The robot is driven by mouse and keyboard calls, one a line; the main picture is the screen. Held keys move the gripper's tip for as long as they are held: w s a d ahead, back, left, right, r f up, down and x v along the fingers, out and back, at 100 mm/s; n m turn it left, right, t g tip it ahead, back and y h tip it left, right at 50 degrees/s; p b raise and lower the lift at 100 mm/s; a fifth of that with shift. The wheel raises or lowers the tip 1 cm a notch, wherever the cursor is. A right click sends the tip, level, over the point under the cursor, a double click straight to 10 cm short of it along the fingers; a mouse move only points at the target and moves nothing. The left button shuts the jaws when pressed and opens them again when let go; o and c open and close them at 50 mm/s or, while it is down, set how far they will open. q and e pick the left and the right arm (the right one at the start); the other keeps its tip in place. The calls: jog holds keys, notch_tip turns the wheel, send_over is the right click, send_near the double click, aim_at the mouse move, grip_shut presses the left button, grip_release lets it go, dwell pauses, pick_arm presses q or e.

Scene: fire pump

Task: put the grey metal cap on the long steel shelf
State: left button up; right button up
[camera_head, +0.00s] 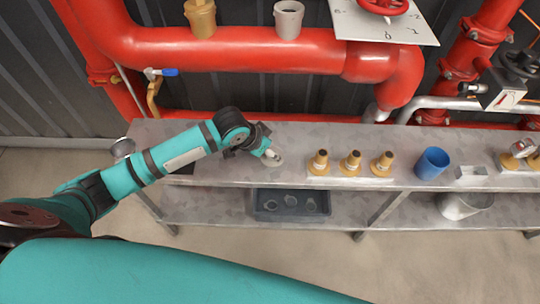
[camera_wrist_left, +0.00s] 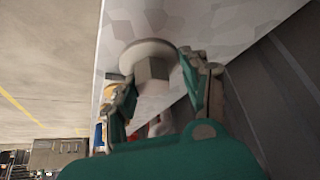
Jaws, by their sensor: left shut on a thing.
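The grey metal cap (camera_head: 273,161) is at the fingertips of my left gripper (camera_head: 266,153), over the top of the long steel shelf (camera_head: 225,172). In the left wrist view the cap (camera_wrist_left: 150,62) shows a round flange and a hexagonal boss, with the fingers of my left gripper (camera_wrist_left: 160,95) on either side of the boss. The gripper is shut on it. The flange is close to the shelf surface (camera_wrist_left: 215,22); I cannot tell whether it touches. My right gripper is not in view.
Several brass nozzles (camera_head: 350,163) stand right of the cap, then a blue cup (camera_head: 432,163) and a small metal box (camera_head: 472,174). A dark tray (camera_head: 290,203) sits on the lower level. Red pipes (camera_head: 230,48) run behind. Shelf top around the cap is bare.

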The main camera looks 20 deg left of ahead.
pick_arm(q)
notch_tip(320, 180, down, 3)
jog(key=shift+f, duration=0.15)
jog(key=shift+w+f, duration=0.1)
jog(key=o, duration=1.3)
jog(key=shift+f, duration=0.15)
jog(key=shift+r, duration=0.3)
jog(key=p+v, duration=0.1)
jog(key=v, duration=1)
jog(key=shift+s+r, duration=0.25)
jog(key=shift+r, duration=0.05)
jog(key=shift+a, duration=0.15)
